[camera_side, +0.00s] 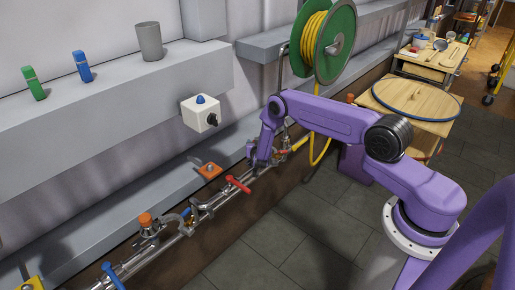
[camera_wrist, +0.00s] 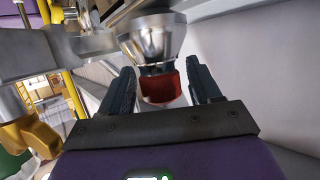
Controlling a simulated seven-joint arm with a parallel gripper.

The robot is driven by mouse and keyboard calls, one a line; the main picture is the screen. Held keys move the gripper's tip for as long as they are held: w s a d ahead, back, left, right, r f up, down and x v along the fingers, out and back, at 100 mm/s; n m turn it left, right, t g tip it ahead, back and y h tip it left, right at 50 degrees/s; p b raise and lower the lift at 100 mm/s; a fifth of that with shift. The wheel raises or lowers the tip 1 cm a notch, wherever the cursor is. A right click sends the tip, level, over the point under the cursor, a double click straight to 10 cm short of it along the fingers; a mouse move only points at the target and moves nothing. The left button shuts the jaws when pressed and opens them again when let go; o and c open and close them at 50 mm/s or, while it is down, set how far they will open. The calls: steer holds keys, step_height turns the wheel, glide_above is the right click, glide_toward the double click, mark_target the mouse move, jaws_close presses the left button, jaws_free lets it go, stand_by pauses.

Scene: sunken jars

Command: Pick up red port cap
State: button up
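The red port cap (camera_wrist: 161,86) sits on the end of a flared metal port (camera_wrist: 152,42) in the wrist view. My gripper (camera_wrist: 160,68) has one dark finger on each side of the cap, with a visible gap on both sides, so it is open around it. In the side view my gripper (camera_side: 262,152) is down at the pipe line by the wall. I cannot make out the cap there; it seems hidden by the gripper.
The metal pipe run (camera_side: 205,208) carries a red lever (camera_side: 238,184) and an orange-topped fitting (camera_side: 146,220). A control box (camera_side: 200,112), a hose reel (camera_side: 328,40) and a yellow hose (camera_side: 321,150) are close by. A yellow part (camera_wrist: 38,136) is left of the fingers.

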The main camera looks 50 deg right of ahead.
steer(key=c, duration=0.9)
steer(key=shift+r, duration=0.15)
